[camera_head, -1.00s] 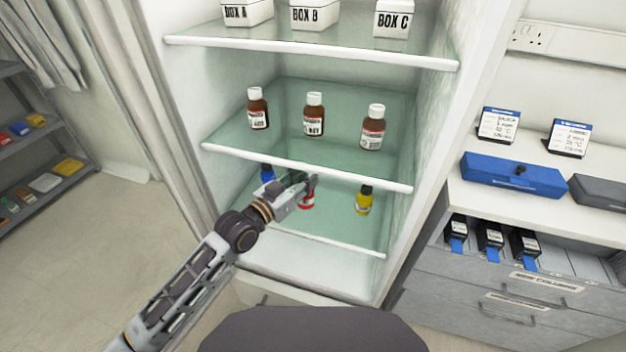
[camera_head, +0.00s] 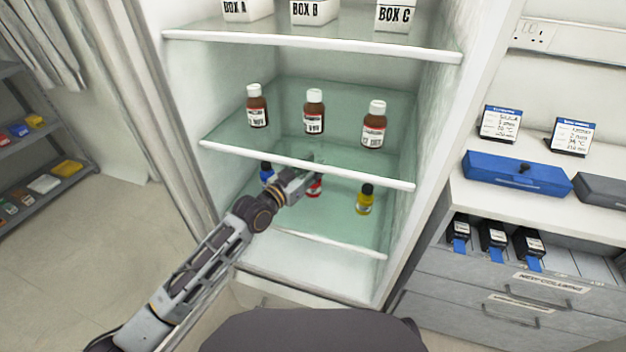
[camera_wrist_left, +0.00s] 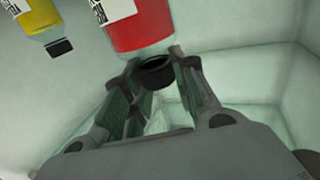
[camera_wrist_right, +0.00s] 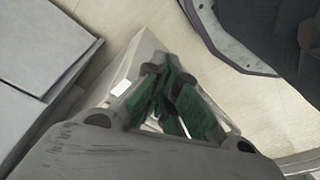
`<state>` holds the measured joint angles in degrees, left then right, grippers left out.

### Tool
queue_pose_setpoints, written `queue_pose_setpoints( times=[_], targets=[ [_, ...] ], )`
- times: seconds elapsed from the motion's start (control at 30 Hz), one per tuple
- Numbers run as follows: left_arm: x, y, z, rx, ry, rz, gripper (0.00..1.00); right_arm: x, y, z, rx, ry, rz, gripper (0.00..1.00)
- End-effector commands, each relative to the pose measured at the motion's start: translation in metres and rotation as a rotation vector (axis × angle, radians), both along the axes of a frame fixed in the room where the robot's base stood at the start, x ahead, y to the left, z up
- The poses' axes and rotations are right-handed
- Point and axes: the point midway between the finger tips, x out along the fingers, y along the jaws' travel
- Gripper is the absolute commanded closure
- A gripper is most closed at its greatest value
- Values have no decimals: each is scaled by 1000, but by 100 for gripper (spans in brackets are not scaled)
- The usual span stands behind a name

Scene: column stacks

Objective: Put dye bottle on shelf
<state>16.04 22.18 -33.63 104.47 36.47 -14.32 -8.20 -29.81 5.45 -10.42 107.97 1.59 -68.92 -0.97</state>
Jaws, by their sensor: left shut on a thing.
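A red dye bottle with a black cap shows in the left wrist view (camera_wrist_left: 143,25) and partly in the head view (camera_head: 316,189), behind my left gripper (camera_head: 308,172). My left gripper is shut on the bottle's cap, at the lower shelf (camera_head: 342,232) level; I cannot tell whether the base is clear of the shelf. A yellow dye bottle (camera_head: 364,201) stands to its right and a blue one (camera_head: 267,172) to its left, partly hidden by my arm. The middle shelf (camera_head: 300,163) is above the gripper. My right gripper (camera_wrist_right: 165,72) looks shut and empty, low over the floor.
Three brown bottles (camera_head: 315,112) stand on the middle shelf; boxes A, B and C (camera_head: 315,12) are on the top shelf. The cabinet's side walls and shelf edges hem in my left arm. A counter with a blue case (camera_head: 515,175) is at right.

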Motion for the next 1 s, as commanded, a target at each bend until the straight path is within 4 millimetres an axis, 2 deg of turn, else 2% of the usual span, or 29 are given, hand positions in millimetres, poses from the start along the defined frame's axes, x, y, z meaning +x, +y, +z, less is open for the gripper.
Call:
queue_pose_setpoints(
  times=[0.2, 0.57, 0.73, 0.9, 1.0],
  targets=[
    [0, 0, -9, -2, -2, 0, 100, 1, 1, 8, 2, 2, 3, 100],
    [0, 0, -10, -1, -2, 0, 100, 1, 1, 8, 2, 3, 4, 100],
    [0, 0, -22, 1, -1, 1, 100, 0, 2, 10, 1, 9, 5, 100],
    [0, 0, -40, -1, -1, 0, 100, 2, 5, 30, 12, -1, 7, 100],
    [3, -1, -43, -1, -3, 1, 100, 1, 7, 32, 15, -4, 7, 100]
  ],
)
